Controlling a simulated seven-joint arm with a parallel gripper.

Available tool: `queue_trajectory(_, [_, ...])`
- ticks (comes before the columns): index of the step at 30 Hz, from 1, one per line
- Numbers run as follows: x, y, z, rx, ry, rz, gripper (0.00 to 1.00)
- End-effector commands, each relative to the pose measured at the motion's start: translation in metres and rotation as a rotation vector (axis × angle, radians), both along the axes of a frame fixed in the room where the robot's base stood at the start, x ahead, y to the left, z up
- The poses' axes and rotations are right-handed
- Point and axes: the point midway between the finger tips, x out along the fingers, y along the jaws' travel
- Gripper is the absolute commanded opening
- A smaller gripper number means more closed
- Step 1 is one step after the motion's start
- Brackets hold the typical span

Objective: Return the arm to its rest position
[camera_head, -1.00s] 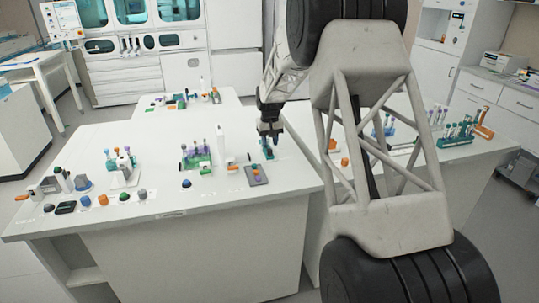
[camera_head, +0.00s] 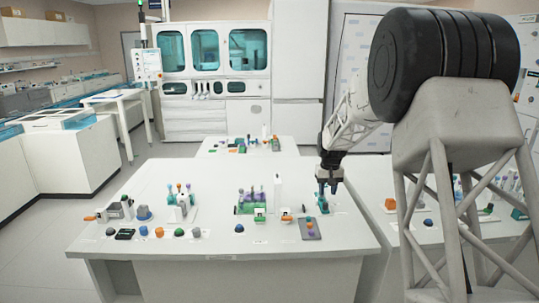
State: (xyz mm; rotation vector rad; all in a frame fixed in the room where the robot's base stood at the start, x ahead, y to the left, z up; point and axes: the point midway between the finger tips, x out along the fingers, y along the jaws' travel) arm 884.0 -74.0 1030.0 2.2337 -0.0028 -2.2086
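My gripper (camera_head: 328,187) is dark and points down at the right part of the front white table (camera_head: 150,225). My pale arm reaches down to it from the upper right. A small teal item (camera_head: 323,204) shows just below the fingertips. I cannot tell whether the fingers touch it, or whether they are open or shut. A grey plate (camera_head: 310,229) with small coloured pieces lies just in front of the teal item.
A green rack with tubes (camera_head: 249,203) and a white upright piece (camera_head: 278,193) stand left of my gripper. Several coloured knobs line the table's front left. A second table with racks (camera_head: 505,205) is at right, partly behind my arm. A smaller table (camera_head: 215,153) stands behind.

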Motion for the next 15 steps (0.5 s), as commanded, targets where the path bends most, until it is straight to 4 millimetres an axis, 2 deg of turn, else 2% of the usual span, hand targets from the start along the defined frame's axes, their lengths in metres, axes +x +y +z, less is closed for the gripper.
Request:
queue_trajectory(3, [-0.022,0.005,0.022,-0.001,-0.013,0.000,0.35])
queue_trajectory(15, [-0.117,0.022,0.084,-0.005,-0.051,-0.004,0.35])
